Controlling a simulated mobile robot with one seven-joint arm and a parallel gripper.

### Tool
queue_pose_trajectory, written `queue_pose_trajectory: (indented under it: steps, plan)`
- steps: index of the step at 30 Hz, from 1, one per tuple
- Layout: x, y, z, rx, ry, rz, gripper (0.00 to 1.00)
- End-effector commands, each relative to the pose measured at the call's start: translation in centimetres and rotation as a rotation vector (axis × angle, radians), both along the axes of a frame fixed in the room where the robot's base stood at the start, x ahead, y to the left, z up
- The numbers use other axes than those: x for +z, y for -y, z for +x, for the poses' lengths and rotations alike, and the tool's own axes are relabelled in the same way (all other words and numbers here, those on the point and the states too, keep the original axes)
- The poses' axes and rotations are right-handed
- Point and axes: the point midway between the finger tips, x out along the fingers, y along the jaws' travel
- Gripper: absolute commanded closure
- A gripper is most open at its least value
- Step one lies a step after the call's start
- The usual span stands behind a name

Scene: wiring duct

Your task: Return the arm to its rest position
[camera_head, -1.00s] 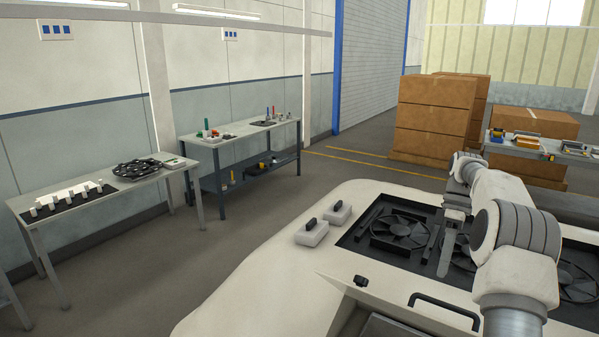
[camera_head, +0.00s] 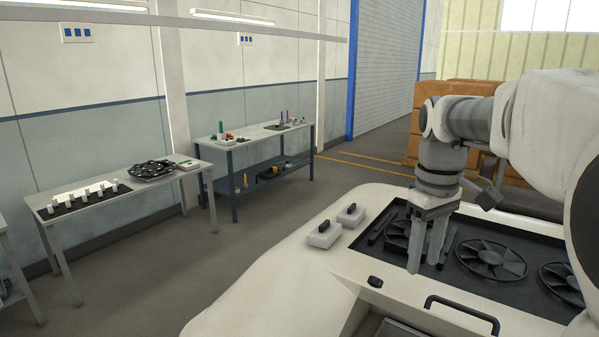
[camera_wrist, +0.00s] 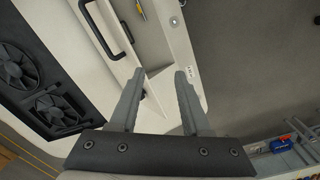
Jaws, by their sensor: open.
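My gripper (camera_head: 427,255) hangs pointing down over the dark fan panel on top of my own base in the head view. Its two fingers are apart and nothing is between them.
A table (camera_head: 142,208) with a black mat (camera_head: 82,204) and a coiled black thing (camera_head: 152,171) stands at left. A workbench (camera_head: 262,134) with small items stands behind it. Brown boxes (camera_head: 428,100) are partly hidden by my arm. The floor (camera_head: 230,240) between is clear.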

Motion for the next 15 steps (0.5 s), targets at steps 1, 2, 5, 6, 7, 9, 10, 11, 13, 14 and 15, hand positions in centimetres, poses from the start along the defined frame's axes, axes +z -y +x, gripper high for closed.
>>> queue_pose_trajectory:
  steps: [1,2,5,6,7,9,10,11,13,14,15]
  plan:
    - [0.1,-0.7,-1.1,-0.019,0.028,-0.007,0.53]
    - [0.1,-1.0,-1.6,-0.033,0.042,-0.01,0.53]
    - [0.1,-2.0,-3.4,-0.081,0.093,-0.018,0.53]
    - [0.0,-2.3,-4.1,-0.101,0.113,-0.019,0.53]
    - [-0.1,-2.6,-4.6,-0.113,0.129,-0.019,0.53]
    - [-0.3,-3.2,-5.9,-0.146,0.165,-0.018,0.53]
    - [-0.4,-3.4,-6.5,-0.16,0.182,-0.016,0.53]
    - [-0.6,-3.7,-7.0,-0.175,0.197,-0.015,0.53]
    - [-1.0,-4.2,-8.3,-0.207,0.232,-0.008,0.53]
    - [-1.2,-4.4,-8.8,-0.222,0.249,-0.005,0.53]
    - [-1.5,-4.6,-9.6,-0.241,0.269,0.0,0.53]
